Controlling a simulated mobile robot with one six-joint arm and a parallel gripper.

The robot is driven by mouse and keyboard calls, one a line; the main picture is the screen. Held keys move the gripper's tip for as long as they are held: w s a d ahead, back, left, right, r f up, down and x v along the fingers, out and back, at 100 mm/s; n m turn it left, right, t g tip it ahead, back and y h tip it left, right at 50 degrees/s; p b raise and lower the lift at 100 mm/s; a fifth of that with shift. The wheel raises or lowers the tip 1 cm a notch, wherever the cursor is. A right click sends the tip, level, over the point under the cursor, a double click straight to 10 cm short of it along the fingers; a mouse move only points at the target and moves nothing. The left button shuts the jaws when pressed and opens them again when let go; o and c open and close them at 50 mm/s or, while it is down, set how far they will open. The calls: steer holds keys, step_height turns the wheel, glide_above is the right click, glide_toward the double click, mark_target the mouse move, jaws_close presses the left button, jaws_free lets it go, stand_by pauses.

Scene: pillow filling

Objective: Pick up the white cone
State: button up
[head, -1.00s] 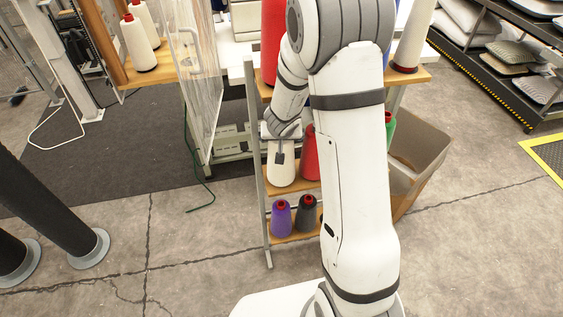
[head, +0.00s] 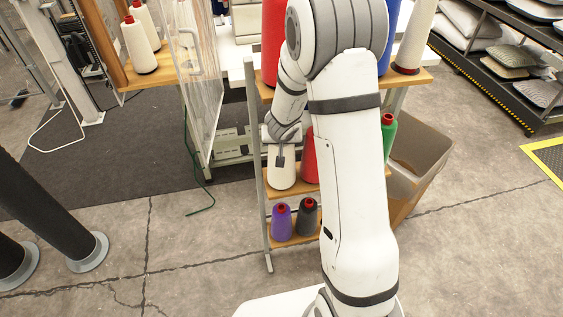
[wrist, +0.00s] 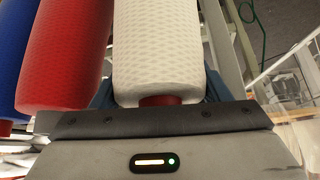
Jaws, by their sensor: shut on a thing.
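The white cone (head: 282,174) stands upright on the middle shelf of the small rack in the head view, at its left side. In the wrist view the white cone (wrist: 158,50) fills the upper middle, its red core end close to the gripper body. My gripper (head: 281,150) is at the top of this cone and shut on it. The cone's upper part is hidden by the gripper. I cannot tell whether its base touches the shelf.
A red cone (head: 310,162) stands close on the right, also in the wrist view (wrist: 68,50), with a blue one (wrist: 18,50) beyond. Purple (head: 281,222) and dark grey (head: 307,216) cones stand on the shelf below. A green cone (head: 389,135) and a bin (head: 420,150) are right.

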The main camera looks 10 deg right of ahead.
steer(key=c, duration=0.9)
steer(key=shift+r, duration=0.1)
